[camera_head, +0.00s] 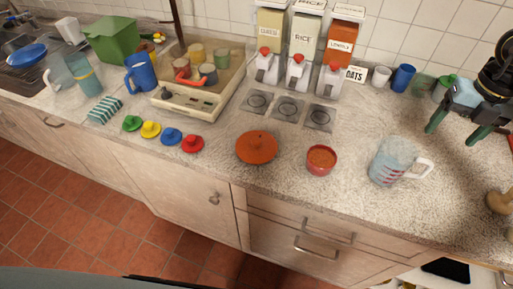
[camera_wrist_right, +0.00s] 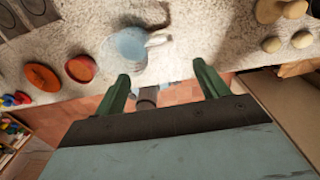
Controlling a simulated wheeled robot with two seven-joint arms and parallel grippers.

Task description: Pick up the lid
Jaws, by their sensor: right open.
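A round orange-red lid (camera_head: 257,147) with a small knob lies flat on the counter, left of a small red pot (camera_head: 321,160) with orange contents. The lid also shows at the left of the right wrist view (camera_wrist_right: 41,78), near the red pot (camera_wrist_right: 80,68). Four small knobbed lids, green, yellow, blue and red (camera_head: 192,144), lie in a row further left. My right gripper (camera_head: 451,135) is open and empty over the right part of the counter, far from the orange-red lid. It also shows open in the wrist view (camera_wrist_right: 160,72). My left gripper is not visible.
A clear measuring jug (camera_head: 393,161) stands between the red pot and my right gripper. Food dispensers (camera_head: 299,60) stand by the wall. Counter around the orange-red lid is clear.

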